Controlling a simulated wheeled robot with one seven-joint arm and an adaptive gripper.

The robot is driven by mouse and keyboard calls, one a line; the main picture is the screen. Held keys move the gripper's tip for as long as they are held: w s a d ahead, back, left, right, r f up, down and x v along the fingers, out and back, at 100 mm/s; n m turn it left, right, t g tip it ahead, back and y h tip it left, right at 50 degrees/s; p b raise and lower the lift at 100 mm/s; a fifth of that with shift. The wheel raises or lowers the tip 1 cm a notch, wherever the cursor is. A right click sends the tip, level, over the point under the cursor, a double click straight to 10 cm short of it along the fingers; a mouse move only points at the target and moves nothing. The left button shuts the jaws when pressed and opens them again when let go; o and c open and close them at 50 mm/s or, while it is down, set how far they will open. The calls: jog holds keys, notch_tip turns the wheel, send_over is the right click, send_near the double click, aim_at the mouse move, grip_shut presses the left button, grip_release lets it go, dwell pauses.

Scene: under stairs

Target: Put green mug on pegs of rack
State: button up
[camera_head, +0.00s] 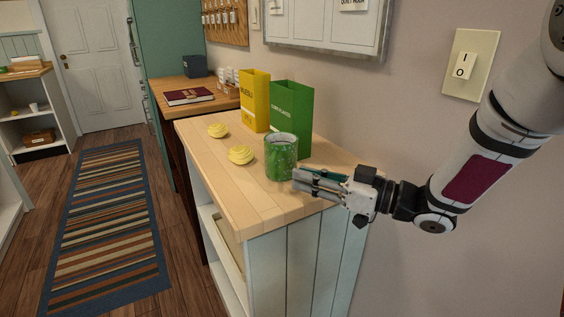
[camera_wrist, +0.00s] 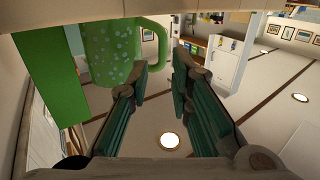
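The green mug (camera_head: 281,156) with pale speckles stands upright on the wooden counter (camera_head: 248,196), in front of the green paper bag. My gripper (camera_head: 297,180) is at the counter's right edge, fingers pointing left towards the mug's near right side. In the wrist view, where the room appears upside down, the mug (camera_wrist: 110,48) is at upper left and its handle (camera_wrist: 162,45) lies just beyond the gap between the fingertips. My gripper (camera_wrist: 161,66) is open there, with nothing between its fingers. I cannot make out a mug rack with pegs for certain.
A green bag (camera_head: 296,112) and a yellow bag (camera_head: 256,100) stand behind the mug. Two yellow swirled items (camera_head: 241,154) lie to its left. A wall board with small hanging items (camera_head: 226,18) is at the back. The counter's front left is clear.

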aim_at(279, 160)
jog(key=shift+b+x, duration=0.6)
jog(key=shift+x, duration=2.8)
jog(key=shift+s, duration=0.2)
grip_shut()
